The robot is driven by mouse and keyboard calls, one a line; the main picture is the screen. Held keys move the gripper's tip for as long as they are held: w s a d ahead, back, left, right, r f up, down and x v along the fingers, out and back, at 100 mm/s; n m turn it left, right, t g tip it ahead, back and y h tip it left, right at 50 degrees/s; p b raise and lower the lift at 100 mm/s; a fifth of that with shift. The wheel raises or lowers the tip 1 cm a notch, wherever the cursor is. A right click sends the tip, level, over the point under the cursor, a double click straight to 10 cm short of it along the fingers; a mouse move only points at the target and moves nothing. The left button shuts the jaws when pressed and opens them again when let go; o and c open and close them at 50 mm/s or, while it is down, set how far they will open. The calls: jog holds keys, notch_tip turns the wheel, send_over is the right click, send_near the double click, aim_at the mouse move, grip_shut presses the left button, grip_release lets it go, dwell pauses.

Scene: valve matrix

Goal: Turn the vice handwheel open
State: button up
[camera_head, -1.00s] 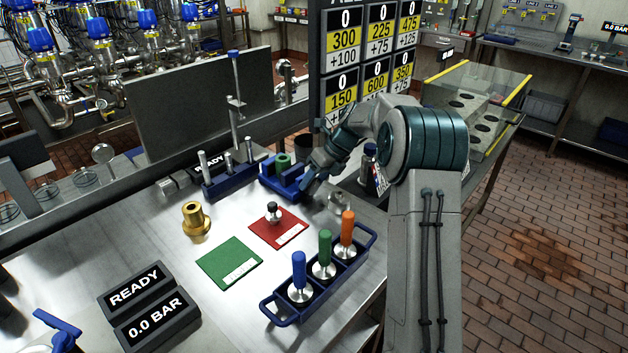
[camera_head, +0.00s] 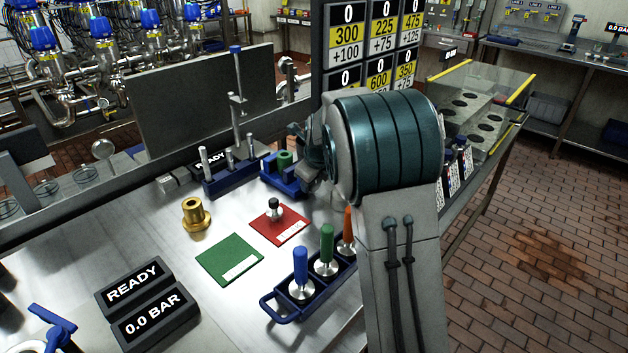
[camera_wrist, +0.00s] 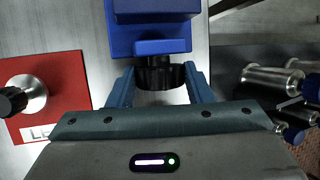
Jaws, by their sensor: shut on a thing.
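The blue vice (camera_head: 284,172) stands on the steel bench near the middle of the head view, with a green part (camera_head: 285,158) in it. In the wrist view the vice body (camera_wrist: 150,32) is at the top centre. Its black handwheel (camera_wrist: 157,73) sticks out below the body. My gripper (camera_wrist: 160,82) is shut on the handwheel, one blue-grey finger on each side of it. In the head view my arm covers the gripper and handwheel.
A red mat (camera_head: 279,226) with a black-knobbed piece (camera_head: 273,208) lies near the vice. A green mat (camera_head: 229,259), a brass fitting (camera_head: 195,214) and a blue rack (camera_head: 279,309) of coloured handles stand nearer. A blue stand with posts (camera_head: 230,176) is left of the vice.

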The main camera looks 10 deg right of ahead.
jog(key=shift+s+a+f+n+t+h+b, duration=0.1)
jog(key=shift+a+f+n+t+h+b, duration=0.15)
jog(key=shift+t+h+b, duration=0.55)
jog(key=shift+s+a+f+n+t+h+b, duration=0.1)
jog(key=shift+a+n+t+h+b, duration=0.15)
jog(key=shift+t+h+b, duration=0.5)
jog(key=t+h+b, duration=0.1)
jog(key=h+b, duration=0.1)
jog(key=b, duration=0.2)
jog(key=shift+s+f+n+b, duration=0.1)
jog(key=shift+f+n+b, duration=0.05)
jog(key=shift+n+b, duration=0.2)
jog(key=shift+t+b, duration=0.35)
jog(key=shift+b, duration=0.25)
jog(key=shift+t+h+b, duration=0.4)
jog(key=shift+h+b, duration=0.05)
jog(key=shift+b, duration=0.2)
jog(key=shift+s, duration=0.1)
jog(key=o, duration=1)
jog(key=shift+p, duration=0.3)
